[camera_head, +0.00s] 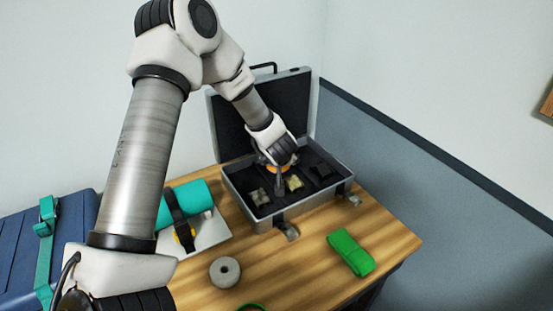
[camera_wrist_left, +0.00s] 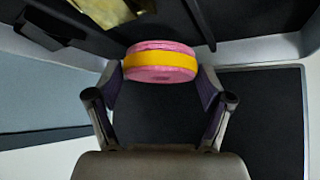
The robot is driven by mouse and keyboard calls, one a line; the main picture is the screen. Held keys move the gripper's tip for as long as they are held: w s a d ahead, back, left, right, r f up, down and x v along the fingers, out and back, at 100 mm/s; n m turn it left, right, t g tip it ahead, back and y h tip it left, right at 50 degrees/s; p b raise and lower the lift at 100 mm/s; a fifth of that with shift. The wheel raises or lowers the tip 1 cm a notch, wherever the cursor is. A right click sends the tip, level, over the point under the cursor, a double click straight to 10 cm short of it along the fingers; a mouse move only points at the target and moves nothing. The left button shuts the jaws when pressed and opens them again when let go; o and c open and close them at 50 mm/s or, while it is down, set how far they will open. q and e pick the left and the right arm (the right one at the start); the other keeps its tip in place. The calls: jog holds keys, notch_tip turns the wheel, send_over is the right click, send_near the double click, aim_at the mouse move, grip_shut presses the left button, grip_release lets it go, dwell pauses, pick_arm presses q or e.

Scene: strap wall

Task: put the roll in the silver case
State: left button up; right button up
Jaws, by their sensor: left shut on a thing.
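My left gripper (camera_head: 279,172) reaches down into the open silver case (camera_head: 318,207) on the wooden table. In the left wrist view its two fingers (camera_wrist_left: 160,78) are shut on a pink roll with a yellow band (camera_wrist_left: 160,60), which sits between the fingertips. In the head view only a small orange-yellow part of this roll shows, mostly hidden by the gripper. The case has a dark lining with compartments, and its lid (camera_head: 301,95) stands open at the back. I cannot tell whether the roll touches the case floor. My right gripper is not in view.
A grey ring-shaped roll (camera_head: 225,272) and a folded green strap (camera_head: 350,251) lie in front of the case. A teal roll with a black strap (camera_head: 187,203) lies on a pale board (camera_head: 207,236) to the left. Small blocks (camera_head: 293,183) lie inside the case.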

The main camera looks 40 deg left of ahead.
pick_arm(q)
jog(key=w+a, duration=0.2)
jog(key=a, duration=0.1)
jog(key=shift+w+p, duration=0.2)
jog(key=shift+p, duration=0.15)
notch_tip(320, 180, down, 3)
jog(key=shift+s+f+b, duration=0.15)
jog(key=shift+f+b, duration=0.05)
jog(key=shift+b, duration=0.15)
jog(key=shift+w+f, duration=0.2)
jog(key=shift+f, duration=0.05)
jog(key=shift+s, duration=0.1)
jog(key=o, duration=1)
jog(key=shift+f, duration=0.1)
jog(key=shift+c, duration=0.2)
jog(key=shift+o, duration=1.2)
